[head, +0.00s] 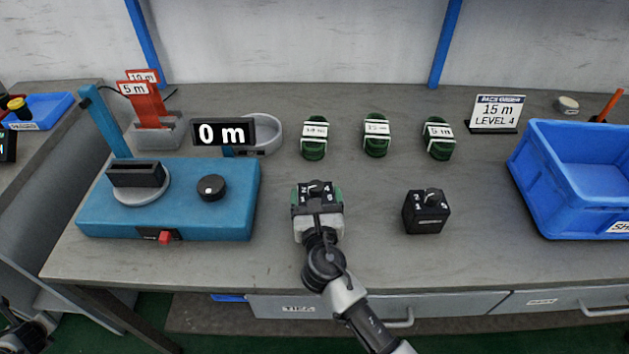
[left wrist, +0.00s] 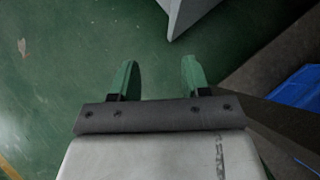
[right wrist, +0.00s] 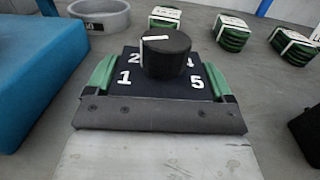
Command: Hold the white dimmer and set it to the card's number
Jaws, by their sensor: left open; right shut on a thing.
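My right gripper (head: 318,197) is shut on a dimmer (right wrist: 118,97) with a dark dial face, held over the front middle of the table. Its round black knob (right wrist: 166,56) has a white line pointing left, to the side of 1 and 2; which number it marks is unclear. White 1, 2, 4 and 5 show; its sides are mostly hidden, so I cannot confirm a white body. The card (head: 495,113) reads "15 m LEVEL 4". A second, black dimmer (head: 427,213) stands to the right. My left gripper (left wrist: 160,80) is open and empty above the green floor.
A blue machine (head: 235,215) with a black knob stands left, near a "0 m" display (head: 223,132) and a grey round dish (head: 268,134). Three green coils (head: 376,135) lie behind the held dimmer. A blue crate (head: 570,185) stands right. Table between the dimmers is clear.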

